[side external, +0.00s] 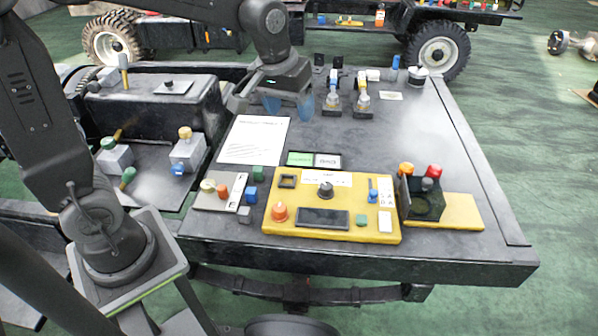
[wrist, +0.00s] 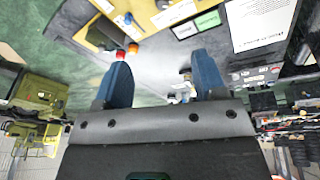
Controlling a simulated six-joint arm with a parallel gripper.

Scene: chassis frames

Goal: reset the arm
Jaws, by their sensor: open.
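My gripper (side external: 288,104) hangs over the back part of the dark work table (side external: 300,258), above and behind a white sheet of paper. Its two blue fingers stand apart with nothing between them. In the wrist view my gripper (wrist: 158,82) shows both blue fingers spread, with the table beyond them. A yellow control panel (side external: 370,234) with a dark knob, an orange button and a dark display lies at the table's front, well clear of my gripper. Whether the fingertips touch anything below cannot be told.
The white sheet (side external: 255,140) lies in front. A black holder with red and orange knobs (side external: 424,200) stands at the right.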

